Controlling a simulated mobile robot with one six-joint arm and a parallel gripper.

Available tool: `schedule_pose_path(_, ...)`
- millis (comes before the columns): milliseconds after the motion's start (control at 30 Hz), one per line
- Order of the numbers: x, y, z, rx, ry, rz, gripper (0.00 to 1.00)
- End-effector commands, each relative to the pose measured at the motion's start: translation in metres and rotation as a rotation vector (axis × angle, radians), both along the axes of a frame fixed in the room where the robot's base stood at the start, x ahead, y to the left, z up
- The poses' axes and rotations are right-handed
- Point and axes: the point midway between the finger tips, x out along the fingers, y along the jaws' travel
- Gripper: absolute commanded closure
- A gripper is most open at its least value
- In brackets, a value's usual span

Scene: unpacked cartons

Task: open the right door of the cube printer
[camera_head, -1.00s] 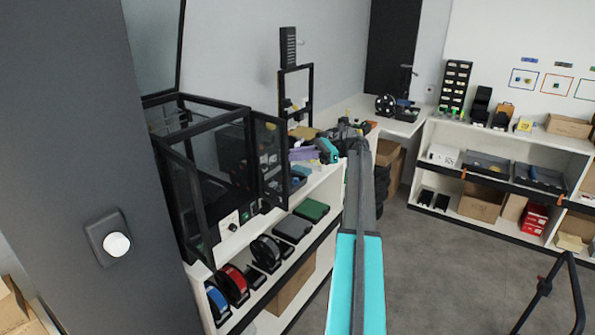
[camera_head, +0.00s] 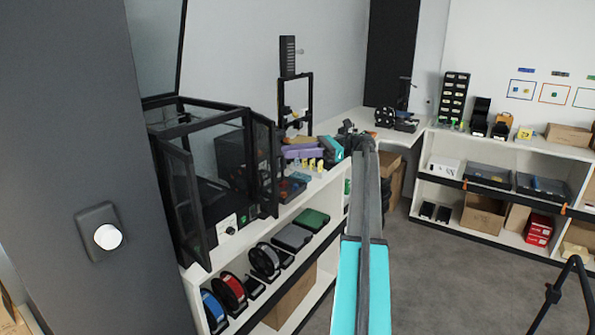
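The cube printer (camera_head: 243,112) is a black-framed, clear-walled box on the white bench at the left. Its left door (camera_head: 183,205) stands open toward me. Its right door (camera_head: 266,165) also stands open, swung out from the front right corner. A small panel with a knob (camera_head: 229,224) shows low between the doors. My arm reaches forward from the bottom centre, right of the printer. My gripper (camera_head: 332,150) is at its far end, beyond and right of the right door and apart from it. Its fingers are small and partly hidden, so I cannot tell their opening.
Purple and yellow items (camera_head: 302,150) lie on the bench beyond the right door. Spools (camera_head: 230,290) and flat boxes (camera_head: 293,237) fill the shelf below. A dark grey wall panel (camera_head: 65,150) blocks the near left. The grey floor (camera_head: 440,290) right of my arm is mostly clear.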

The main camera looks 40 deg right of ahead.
Motion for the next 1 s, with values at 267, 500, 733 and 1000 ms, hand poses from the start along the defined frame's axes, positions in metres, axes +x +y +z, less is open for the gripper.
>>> schedule_pose_path(267,-0.005,0.003,-0.011,-0.005,0.014,0.003,0.73)
schedule_pose_path(500,-0.009,0.006,-0.012,-0.003,0.015,0.005,0.73)
schedule_pose_path(733,-0.014,0.009,-0.013,-0.002,0.018,0.005,0.73)
schedule_pose_path(1000,-0.018,0.013,-0.009,-0.003,0.012,0.004,0.73)
